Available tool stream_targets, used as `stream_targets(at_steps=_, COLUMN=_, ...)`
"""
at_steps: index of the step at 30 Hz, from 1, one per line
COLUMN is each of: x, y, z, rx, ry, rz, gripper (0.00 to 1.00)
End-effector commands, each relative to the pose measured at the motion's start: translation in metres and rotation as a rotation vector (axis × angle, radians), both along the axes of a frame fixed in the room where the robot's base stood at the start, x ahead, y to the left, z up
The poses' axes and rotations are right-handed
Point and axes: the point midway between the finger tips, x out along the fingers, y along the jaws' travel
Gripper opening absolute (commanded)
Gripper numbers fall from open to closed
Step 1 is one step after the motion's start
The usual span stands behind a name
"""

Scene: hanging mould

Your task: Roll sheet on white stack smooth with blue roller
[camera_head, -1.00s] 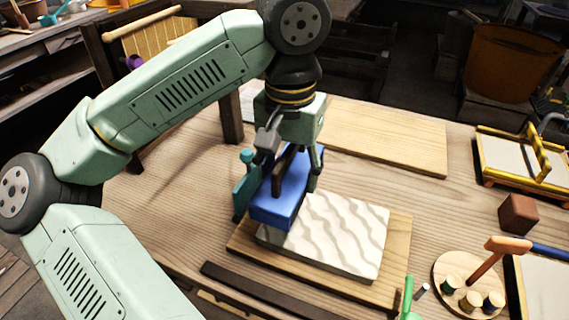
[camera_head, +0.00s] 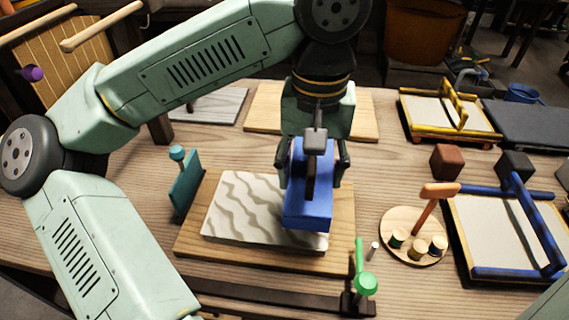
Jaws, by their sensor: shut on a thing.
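The white stack (camera_head: 250,205) lies flat on a wooden board, with wavy grey-brown ridges across its top sheet. My gripper (camera_head: 313,170) is shut on the dark handle of the blue roller (camera_head: 308,211), which looks like a long blue block from here. The roller is over the right end of the stack and hides that part of the sheet. It appears to rest on the sheet, but its underside is hidden. The ridges show on the part left of the roller.
The wooden board (camera_head: 195,240) lies under the stack. A teal scraper-like tool (camera_head: 186,185) stands to its left. A green-handled clamp (camera_head: 362,275) is at the front edge. A round board (camera_head: 408,252) with small jars and a blue-framed tray (camera_head: 505,235) are at right.

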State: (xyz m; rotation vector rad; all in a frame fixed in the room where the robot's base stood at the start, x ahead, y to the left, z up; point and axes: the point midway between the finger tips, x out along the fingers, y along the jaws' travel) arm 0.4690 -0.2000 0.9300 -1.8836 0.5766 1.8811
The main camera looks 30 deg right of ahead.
Motion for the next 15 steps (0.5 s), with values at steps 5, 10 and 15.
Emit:
stream_targets(at_steps=5, x=-0.011, y=-0.016, z=-0.011, rx=0.001, ry=0.001, rz=-0.001, gripper=0.3)
stream_targets(at_steps=10, x=-0.011, y=-0.016, z=-0.032, rx=-0.001, ry=0.001, rz=0.0, gripper=0.3)
stream_targets(at_steps=15, x=-0.01, y=-0.016, z=-0.043, rx=-0.001, ry=0.0, rz=0.001, gripper=0.3)
